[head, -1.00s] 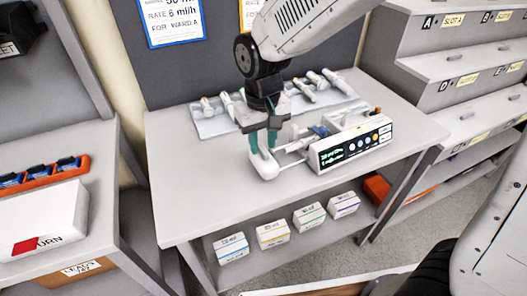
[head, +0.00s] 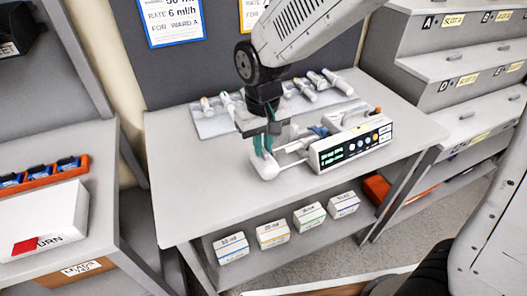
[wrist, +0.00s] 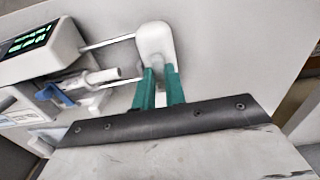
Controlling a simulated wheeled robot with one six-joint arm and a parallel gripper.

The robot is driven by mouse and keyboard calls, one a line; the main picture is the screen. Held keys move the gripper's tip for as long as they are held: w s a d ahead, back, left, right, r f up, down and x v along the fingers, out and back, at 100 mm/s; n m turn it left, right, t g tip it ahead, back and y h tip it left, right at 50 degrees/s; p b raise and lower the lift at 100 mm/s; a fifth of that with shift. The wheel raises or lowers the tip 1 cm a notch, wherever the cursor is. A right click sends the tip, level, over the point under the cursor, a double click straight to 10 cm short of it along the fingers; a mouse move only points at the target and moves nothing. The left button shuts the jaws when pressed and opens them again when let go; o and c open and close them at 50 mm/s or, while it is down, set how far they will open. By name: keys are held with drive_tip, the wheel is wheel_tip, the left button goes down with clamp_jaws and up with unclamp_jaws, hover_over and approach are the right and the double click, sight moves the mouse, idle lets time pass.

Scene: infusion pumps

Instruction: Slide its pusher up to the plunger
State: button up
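The infusion pump (head: 350,148) lies on the table with its lit screen facing forward. Its pusher (head: 264,168) is a white rounded block at the left end of two thin rods, out from the pump body. In the wrist view the pusher (wrist: 155,42) is at the top centre. A syringe lies in the pump, and its white plunger (wrist: 104,77) points toward the pusher, with a clear gap between them. My gripper (head: 263,147) points down, its teal fingers close together at the pusher. In the wrist view the fingers (wrist: 159,72) are on either side of it; the exact contact is partly hidden.
A grey tray (head: 212,127) with several syringes lies behind the pump. Small boxes (head: 272,234) stand on the shelf below. A stepped slot rack (head: 455,85) is at right; a side table with an orange rack (head: 45,172) is at left. The table's front left is clear.

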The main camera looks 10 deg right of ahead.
drive_tip(key=shift+d, duration=0.15)
drive_tip(key=shift+w+d, duration=0.25)
drive_tip(key=shift+d, duration=0.3)
drive_tip(key=shift+w+d, duration=0.25)
drive_tip(key=shift+d, duration=0.3)
drive_tip(key=shift+w+d, duration=0.1)
drive_tip(key=shift+d, duration=0.15)
idle(0.3)
drive_tip(key=o, duration=0.6)
drive_tip(key=shift+c, duration=0.2)
wheel_tip(320, 180, up, 7)
idle(0.6)
